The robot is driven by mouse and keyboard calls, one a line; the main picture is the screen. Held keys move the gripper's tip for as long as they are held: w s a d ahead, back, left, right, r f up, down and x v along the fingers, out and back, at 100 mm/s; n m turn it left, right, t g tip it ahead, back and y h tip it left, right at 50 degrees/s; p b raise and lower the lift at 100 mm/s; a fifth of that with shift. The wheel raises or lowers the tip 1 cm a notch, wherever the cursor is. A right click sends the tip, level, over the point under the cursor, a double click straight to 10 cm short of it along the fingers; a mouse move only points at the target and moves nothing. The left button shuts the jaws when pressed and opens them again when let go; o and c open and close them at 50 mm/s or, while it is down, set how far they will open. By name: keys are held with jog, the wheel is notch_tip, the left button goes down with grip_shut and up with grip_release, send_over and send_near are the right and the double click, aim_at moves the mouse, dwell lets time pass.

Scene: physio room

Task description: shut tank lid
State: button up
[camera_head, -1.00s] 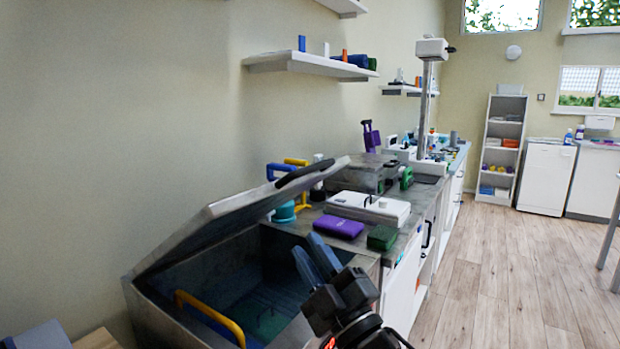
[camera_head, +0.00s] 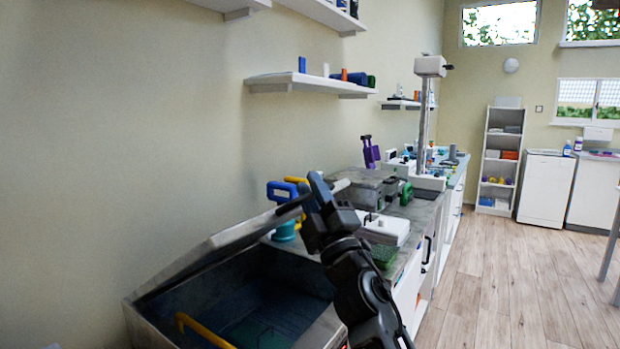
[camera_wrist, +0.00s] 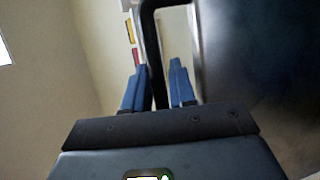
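The metal tank (camera_head: 145,328) stands at the lower left in the head view. Its grey lid (camera_head: 232,234) is raised and tilted, leaving the dark inside visible. The lid carries a black handle (camera_head: 287,207) near its raised end, partly hidden by my gripper (camera_head: 309,190). In the wrist view the black handle (camera_wrist: 151,45) runs between the two blue fingers of my gripper (camera_wrist: 158,75). The fingers look apart, one on each side of the bar, with a small gap to it. The dark lid surface (camera_wrist: 250,65) fills the right of the wrist view.
A yellow bar (camera_head: 200,331) shows inside the tank. A white device (camera_head: 385,229) and green box (camera_head: 384,257) lie on the counter to the right. The wooden floor (camera_head: 490,265) is clear.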

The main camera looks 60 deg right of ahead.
jog(key=shift+w+d+r, duration=0.2)
jog(key=shift+w+r, duration=0.1)
jog(key=shift+w, duration=0.05)
grip_shut()
